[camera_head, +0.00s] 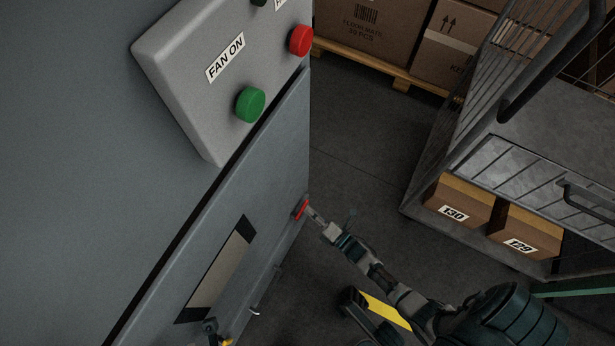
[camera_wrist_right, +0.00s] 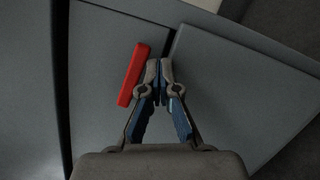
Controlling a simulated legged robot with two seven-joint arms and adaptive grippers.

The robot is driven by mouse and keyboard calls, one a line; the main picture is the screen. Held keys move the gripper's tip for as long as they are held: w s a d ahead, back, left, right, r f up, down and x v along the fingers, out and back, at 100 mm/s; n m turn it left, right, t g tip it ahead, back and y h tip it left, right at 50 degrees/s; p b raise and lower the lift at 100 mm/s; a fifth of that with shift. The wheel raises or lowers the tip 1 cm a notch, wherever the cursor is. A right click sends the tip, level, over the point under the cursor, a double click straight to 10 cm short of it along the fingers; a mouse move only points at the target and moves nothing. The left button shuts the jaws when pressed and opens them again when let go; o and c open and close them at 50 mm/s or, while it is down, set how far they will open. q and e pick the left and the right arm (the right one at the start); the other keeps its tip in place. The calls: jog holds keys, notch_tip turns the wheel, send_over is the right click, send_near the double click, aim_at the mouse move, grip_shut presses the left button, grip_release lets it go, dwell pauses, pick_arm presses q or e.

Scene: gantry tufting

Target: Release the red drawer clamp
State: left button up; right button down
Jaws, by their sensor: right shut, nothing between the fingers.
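The red drawer clamp (camera_head: 301,209) is a small red bar at the right edge of the grey cabinet's drawer front (camera_head: 262,215). In the right wrist view the red clamp (camera_wrist_right: 134,74) lies tilted on the grey panel, just left of my fingertips. My right gripper (camera_head: 312,213) is shut and empty, with its tips beside the clamp; it also shows in the right wrist view (camera_wrist_right: 158,68). I cannot tell whether the tips touch the clamp. Part of my left gripper (camera_head: 213,332) shows at the bottom edge, low by the drawer front; its fingers are not clear.
A control panel (camera_head: 180,75) above the drawer has a green button (camera_head: 250,105) and a red button (camera_head: 301,41). A wire cart (camera_head: 540,165) with small boxes (camera_head: 463,203) stands at right. Cartons (camera_head: 365,40) sit on a pallet behind. Dark floor (camera_head: 350,150) between is clear.

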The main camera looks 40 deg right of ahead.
jog(key=shift+r+n, duration=0.2)
jog(key=shift+n, duration=0.1)
dwell(0.4)
jog(key=s+d+f, duration=0.1)
jog(key=s+d, duration=0.1)
jog(key=s, duration=0.9)
jog(key=shift+s+f, duration=0.15)
jog(key=shift+s, duration=0.2)
